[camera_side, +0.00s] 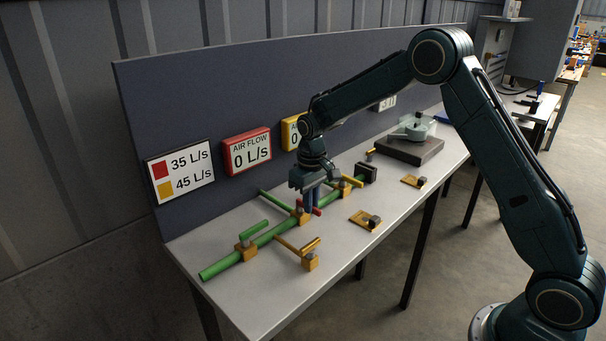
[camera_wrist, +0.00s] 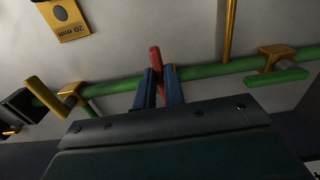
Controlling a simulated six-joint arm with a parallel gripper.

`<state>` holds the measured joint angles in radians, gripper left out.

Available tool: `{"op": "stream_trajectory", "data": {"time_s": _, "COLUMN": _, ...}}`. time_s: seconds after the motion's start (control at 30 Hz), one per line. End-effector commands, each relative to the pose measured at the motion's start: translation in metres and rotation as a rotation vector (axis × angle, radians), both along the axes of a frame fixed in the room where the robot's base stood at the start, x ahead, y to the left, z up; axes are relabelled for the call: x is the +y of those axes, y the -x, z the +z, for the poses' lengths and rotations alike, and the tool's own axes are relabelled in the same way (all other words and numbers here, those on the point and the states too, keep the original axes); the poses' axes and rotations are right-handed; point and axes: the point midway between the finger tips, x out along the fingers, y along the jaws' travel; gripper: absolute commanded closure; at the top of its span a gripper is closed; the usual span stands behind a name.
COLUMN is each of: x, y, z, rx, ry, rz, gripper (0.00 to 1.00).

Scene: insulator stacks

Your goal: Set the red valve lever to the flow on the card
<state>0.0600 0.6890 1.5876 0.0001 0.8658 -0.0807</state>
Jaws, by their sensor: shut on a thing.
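The red valve lever (camera_wrist: 155,58) stands between the two blue fingers of my gripper (camera_wrist: 158,88) in the wrist view and lies roughly across the green pipe (camera_wrist: 205,71). In the side view the gripper (camera_side: 313,205) is low over the pipe, shut on the red lever (camera_side: 299,203), which it partly hides. The card (camera_side: 180,171) on the back panel pairs a red square with 35 L/s and a yellow square with 45 L/s. The red air flow display (camera_side: 248,151) reads 0 L/s. A yellow display (camera_side: 291,133) is partly hidden by my arm; a 0 shows.
A yellow lever (camera_side: 350,180) sits on the pipe right of the gripper, and a green lever (camera_side: 253,229) to its left. A yellow branch pipe (camera_side: 288,245) ends near the table front. A tagged plate (camera_side: 366,220) and a dark block with a pale device (camera_side: 411,146) stand to the right.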

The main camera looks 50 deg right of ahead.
Motion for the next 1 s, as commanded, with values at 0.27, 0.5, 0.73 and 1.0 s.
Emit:
{"op": "stream_trajectory", "data": {"time_s": 0.27, "x": -0.005, "y": -0.001, "z": 0.001, "rx": -0.002, "ry": 0.0, "rz": 0.109, "gripper": 1.0}}
{"op": "stream_trajectory", "data": {"time_s": 0.5, "x": -0.011, "y": -0.003, "z": 0.001, "rx": -0.003, "ry": 0.001, "rz": 0.291, "gripper": 1.0}}
{"op": "stream_trajectory", "data": {"time_s": 0.73, "x": -0.019, "y": -0.006, "z": 0.001, "rx": -0.004, "ry": 0.001, "rz": 0.505, "gripper": 1.0}}
{"op": "stream_trajectory", "data": {"time_s": 1.0, "x": -0.026, "y": -0.012, "z": 0.001, "rx": -0.004, "ry": 0.001, "rz": 0.737, "gripper": 1.0}}
